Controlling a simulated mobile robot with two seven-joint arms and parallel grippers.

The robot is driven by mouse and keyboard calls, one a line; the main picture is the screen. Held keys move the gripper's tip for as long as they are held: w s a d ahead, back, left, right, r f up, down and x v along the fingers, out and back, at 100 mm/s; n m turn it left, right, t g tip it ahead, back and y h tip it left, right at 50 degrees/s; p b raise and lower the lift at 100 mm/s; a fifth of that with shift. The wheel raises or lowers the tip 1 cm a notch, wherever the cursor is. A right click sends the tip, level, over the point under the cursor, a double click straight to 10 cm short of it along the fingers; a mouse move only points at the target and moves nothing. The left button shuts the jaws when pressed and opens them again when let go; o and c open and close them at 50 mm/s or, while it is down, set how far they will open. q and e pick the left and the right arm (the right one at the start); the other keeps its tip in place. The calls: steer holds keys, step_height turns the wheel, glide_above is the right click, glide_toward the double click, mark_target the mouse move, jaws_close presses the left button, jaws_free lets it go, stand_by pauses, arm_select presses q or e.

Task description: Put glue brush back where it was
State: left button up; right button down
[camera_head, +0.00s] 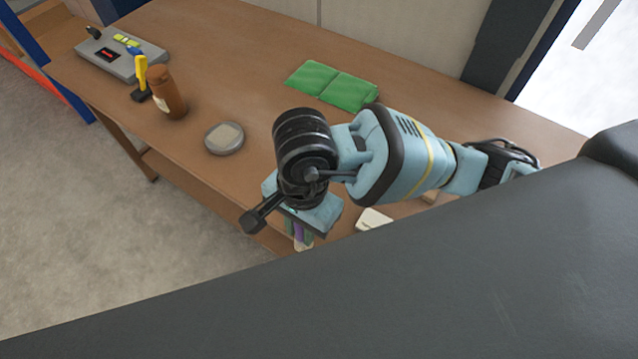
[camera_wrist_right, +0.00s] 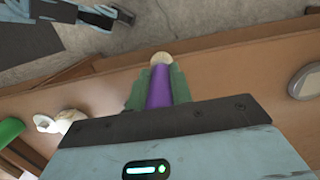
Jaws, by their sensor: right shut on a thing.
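My right gripper (camera_head: 302,238) points down over the front edge of the wooden workbench. Its green fingers (camera_wrist_right: 158,88) are shut on a slim purple thing with a pale, rounded end, which I take to be the glue brush (camera_wrist_right: 159,85). It shows as a small purple strip in the head view (camera_head: 299,232). Its other end is hidden by the gripper, and I see no bristles. My left gripper is not in view.
The workbench (camera_head: 235,75) carries a round grey tin (camera_head: 224,138), a brown bottle (camera_head: 167,92), a yellow-handled tool (camera_head: 141,78), a grey device (camera_head: 118,55) and green cloths (camera_head: 332,85). A pale object (camera_head: 373,219) lies near my right arm. The middle left of the bench is clear.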

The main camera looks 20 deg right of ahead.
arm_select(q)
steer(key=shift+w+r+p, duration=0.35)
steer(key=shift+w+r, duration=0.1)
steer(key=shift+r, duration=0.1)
arm_select(e)
steer(key=w+d+f, duration=0.1)
steer(key=w+d, duration=0.6)
steer(key=w, duration=0.6)
steer(key=shift+w+f, duration=0.15)
steer(key=shift+f, duration=0.05)
steer(key=shift+w+d, duration=0.1)
steer(key=shift+d, duration=0.05)
steer(key=f, duration=0.3)
steer(key=shift+w+d+f, duration=0.15)
steer(key=shift+w, duration=0.15)
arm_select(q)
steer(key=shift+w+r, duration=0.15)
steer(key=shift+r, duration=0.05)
arm_select(e)
steer(key=shift+f, duration=0.15)
steer(key=shift+f, duration=0.1)
steer(key=shift+f, duration=0.1)
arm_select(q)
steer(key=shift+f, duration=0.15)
arm_select(e)
steer(key=c, duration=1.3)
jaws_free()
steer(key=shift+o, duration=0.2)
